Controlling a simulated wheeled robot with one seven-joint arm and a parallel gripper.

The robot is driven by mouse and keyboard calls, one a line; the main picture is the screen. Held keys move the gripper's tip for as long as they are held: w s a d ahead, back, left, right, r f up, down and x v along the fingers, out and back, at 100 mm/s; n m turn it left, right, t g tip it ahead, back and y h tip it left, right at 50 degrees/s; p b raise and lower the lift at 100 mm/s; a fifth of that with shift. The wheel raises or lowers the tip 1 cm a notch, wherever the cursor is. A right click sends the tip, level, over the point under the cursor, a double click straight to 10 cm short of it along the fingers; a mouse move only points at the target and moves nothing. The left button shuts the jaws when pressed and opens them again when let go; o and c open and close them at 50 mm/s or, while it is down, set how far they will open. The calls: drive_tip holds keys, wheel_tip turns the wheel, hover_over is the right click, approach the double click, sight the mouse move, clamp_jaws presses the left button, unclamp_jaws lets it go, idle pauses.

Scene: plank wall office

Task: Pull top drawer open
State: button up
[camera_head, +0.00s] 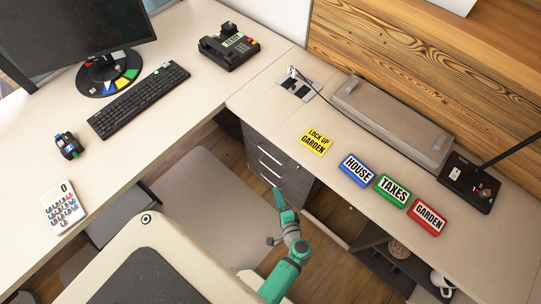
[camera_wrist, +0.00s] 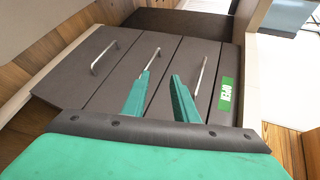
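The dark grey drawer unit (camera_head: 252,148) stands under the desk corner in the head view, with several stacked fronts and three pale bar handles. In the wrist view the drawer unit (camera_wrist: 75,85) appears turned sideways, with a left handle (camera_wrist: 104,58), a middle handle (camera_wrist: 152,60) and a right handle (camera_wrist: 200,76). A green label (camera_wrist: 226,94) is on the rightmost panel. My gripper (camera_wrist: 165,70) is open and empty, its left fingertip overlapping the middle handle and its right finger left of the right handle. Contact cannot be told. My gripper (camera_head: 279,192) also shows in the head view. The drawers look shut.
A chair (camera_head: 200,185) stands left of my arm. The desk (camera_head: 205,100) overhangs the drawers and carries a keyboard (camera_head: 138,99), a phone (camera_head: 229,46) and several coloured sign blocks, including a yellow one (camera_head: 316,141). Wooden floor shows around the unit.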

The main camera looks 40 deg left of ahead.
sight(271, 156)
drive_tip(key=w+a+r+y, duration=0.3)
drive_tip(key=w+r+y, duration=0.1)
drive_tip(key=w+r, duration=0.25)
drive_tip(key=x, duration=1)
drive_tip(key=shift+w+a+f, duration=0.15)
drive_tip(key=shift+a+f, duration=0.1)
drive_tip(key=shift+f, duration=0.2)
clamp_jaws()
idle(0.7)
